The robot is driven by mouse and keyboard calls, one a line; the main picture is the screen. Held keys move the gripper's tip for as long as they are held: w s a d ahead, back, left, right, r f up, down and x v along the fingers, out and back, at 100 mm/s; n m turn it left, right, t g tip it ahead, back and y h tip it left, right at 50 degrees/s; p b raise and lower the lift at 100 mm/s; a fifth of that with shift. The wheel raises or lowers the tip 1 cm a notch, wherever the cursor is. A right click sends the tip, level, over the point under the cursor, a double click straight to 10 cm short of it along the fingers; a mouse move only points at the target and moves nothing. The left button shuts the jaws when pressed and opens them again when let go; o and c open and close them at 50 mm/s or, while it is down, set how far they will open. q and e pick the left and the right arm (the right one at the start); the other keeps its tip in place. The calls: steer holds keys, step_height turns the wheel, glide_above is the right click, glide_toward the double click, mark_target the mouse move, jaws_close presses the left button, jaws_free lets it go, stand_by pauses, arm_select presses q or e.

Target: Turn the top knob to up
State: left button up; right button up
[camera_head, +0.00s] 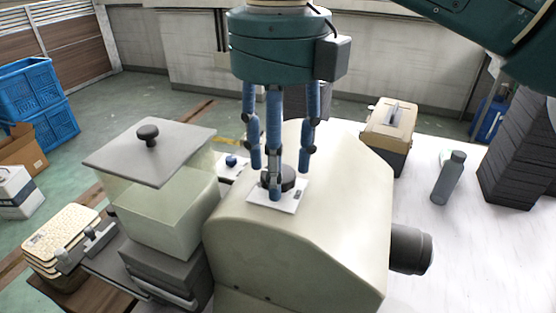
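The top knob (289,176) is a short dark round knob on a small white plate (288,203) on top of a cream machine (300,240). My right gripper (281,180) points straight down over it, its blue fingers spread around the knob. One finger is in front of the knob and hides part of it, including any pointer mark. A small gap shows between the knob and the right finger; I cannot tell whether the other fingers touch it. My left gripper is not in view.
A clear box with a grey knobbed lid (180,150) stands left of the machine, and a blue knob (231,160) lies behind. A dark cylinder (411,250) juts from the machine's right side. A toolbox (390,125), bottle (448,178) and black stacked crates (520,150) stand right.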

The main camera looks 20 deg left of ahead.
stand_by(0.3)
step_height(320, 180, up, 12)
stand_by(0.5)
